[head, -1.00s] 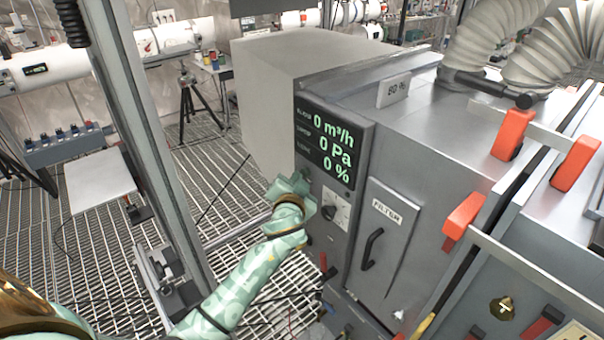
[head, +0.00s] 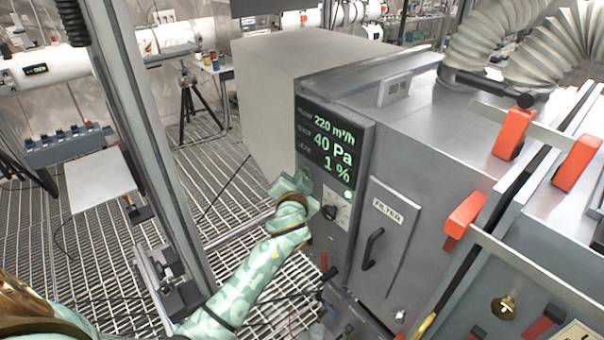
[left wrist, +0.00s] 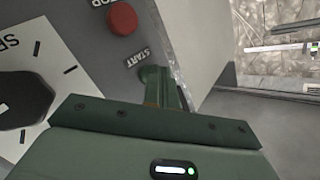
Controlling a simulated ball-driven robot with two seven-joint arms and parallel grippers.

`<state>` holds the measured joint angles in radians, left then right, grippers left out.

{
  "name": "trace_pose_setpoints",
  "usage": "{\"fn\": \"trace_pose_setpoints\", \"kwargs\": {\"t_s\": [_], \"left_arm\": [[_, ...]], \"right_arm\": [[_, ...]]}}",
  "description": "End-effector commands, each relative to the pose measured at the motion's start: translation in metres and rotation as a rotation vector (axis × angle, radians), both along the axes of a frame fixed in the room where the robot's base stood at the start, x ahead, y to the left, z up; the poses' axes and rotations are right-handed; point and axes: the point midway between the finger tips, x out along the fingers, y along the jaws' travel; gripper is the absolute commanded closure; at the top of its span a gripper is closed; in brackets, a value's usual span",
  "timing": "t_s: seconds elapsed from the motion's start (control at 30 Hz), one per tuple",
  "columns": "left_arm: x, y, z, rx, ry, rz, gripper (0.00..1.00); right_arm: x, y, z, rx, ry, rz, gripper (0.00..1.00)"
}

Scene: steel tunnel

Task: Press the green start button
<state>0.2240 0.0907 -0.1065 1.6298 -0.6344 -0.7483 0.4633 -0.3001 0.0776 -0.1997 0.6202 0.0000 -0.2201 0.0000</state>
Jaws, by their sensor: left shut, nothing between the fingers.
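The grey machine's front panel carries a dark display (head: 333,146) reading 220 m³/h, 40 Pa and 1 %. A small light below it is lit green. My left gripper (head: 293,185) is shut and empty, held against or very close to the panel's left side. In the left wrist view its fingers (left wrist: 155,80) reach the panel right beside the START label (left wrist: 138,57). The green start button cannot be made out there; the fingers cover that spot. A red stop button (left wrist: 121,18) sits farther along the panel. My right gripper is not in view.
A speed dial (head: 333,207) is right of my left gripper and also shows in the left wrist view (left wrist: 22,100). The filter door (head: 385,240) with a black handle is further right. A metal post (head: 150,150) stands left of my arm.

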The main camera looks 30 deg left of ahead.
Motion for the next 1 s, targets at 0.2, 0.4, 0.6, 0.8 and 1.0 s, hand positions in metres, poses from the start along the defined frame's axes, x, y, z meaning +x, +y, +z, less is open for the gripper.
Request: {"fn": "trace_pose_setpoints", "kwargs": {"t_s": [0.2, 0.4, 0.6, 0.8, 1.0], "left_arm": [[-0.003, 0.0, 0.003, -0.003, -0.004, -0.003, 1.0], [-0.006, 0.001, 0.002, -0.002, -0.004, -0.002, 1.0], [-0.01, 0.003, 0.002, -0.001, -0.003, -0.001, 1.0], [-0.032, 0.012, 0.003, 0.0, -0.001, -0.001, 1.0], [-0.053, 0.021, 0.003, -0.001, -0.002, -0.001, 1.0]], "right_arm": [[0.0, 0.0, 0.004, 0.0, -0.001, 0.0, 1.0], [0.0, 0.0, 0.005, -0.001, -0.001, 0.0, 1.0], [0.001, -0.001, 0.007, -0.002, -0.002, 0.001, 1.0], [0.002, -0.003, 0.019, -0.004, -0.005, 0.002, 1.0], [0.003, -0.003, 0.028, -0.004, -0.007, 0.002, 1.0]]}}
